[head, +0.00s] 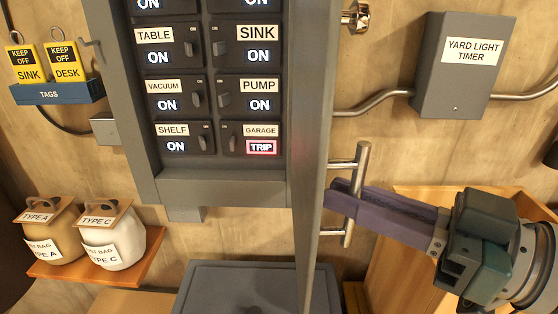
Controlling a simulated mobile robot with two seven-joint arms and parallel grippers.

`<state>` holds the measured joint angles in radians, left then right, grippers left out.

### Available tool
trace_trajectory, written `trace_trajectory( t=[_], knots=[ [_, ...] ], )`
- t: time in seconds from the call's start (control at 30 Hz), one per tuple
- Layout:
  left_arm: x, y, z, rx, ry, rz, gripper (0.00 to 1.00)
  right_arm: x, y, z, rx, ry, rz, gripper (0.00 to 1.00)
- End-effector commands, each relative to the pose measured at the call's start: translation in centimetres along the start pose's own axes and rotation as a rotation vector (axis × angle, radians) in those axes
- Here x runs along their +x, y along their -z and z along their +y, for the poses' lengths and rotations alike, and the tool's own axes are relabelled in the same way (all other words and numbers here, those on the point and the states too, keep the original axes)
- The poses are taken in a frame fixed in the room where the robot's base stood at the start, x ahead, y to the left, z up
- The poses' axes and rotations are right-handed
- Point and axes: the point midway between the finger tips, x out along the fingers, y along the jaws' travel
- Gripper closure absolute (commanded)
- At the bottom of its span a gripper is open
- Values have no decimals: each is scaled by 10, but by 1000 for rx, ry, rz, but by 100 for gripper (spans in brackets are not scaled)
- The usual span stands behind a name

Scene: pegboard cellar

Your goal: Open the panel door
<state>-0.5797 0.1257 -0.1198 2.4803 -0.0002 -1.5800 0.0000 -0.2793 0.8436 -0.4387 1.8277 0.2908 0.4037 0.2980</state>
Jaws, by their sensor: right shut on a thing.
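The grey panel door (312,120) stands swung out from the breaker panel (220,188), seen nearly edge-on along the panel's right side. The panel's inside shows, with rows of labelled breakers. A metal bar handle (362,156) sits upright on the door's right-hand face. My right gripper (346,200) comes in from the right, with its purple fingers shut on the middle of the handle. My left gripper is not in view. The GARAGE breaker (261,140) reads TRIP; the other breakers whose displays show read ON.
A grey yard light timer box (452,95) and conduit are on the wall at right. A wooden crate (385,250) stands below my right arm. A grey box (245,275) is below the panel. A shelf (140,265) with two jars and a blue tag holder (55,94) are at left.

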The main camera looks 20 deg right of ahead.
Motion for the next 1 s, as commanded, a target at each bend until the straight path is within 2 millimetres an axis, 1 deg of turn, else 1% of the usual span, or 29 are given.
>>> trace_trajectory(
  t=[0.07, 0.1, 0.33, 0.57, 0.67, 0.77, 0.87, 1.0],
  knots=[
    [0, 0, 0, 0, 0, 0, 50, 0, -1, 2, -1, -5, -4, 100],
    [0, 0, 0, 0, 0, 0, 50, 0, -1, 2, -1, -5, -4, 81],
    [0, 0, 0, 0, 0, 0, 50, 0, -1, 1, -1, -3, -3, 55],
    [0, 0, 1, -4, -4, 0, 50, 0, -1, 1, -1, -2, -2, 55],
    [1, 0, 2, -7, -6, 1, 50, -3, -2, 0, 0, -2, -4, 55],
    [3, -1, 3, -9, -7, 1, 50, -12, -3, 0, 2, -2, -5, 55],
    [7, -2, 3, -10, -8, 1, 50, -26, -4, 0, 1, 0, -7, 55],
    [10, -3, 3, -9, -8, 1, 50, -50, -4, 0, 1, 0, -9, 55]
  ],
)
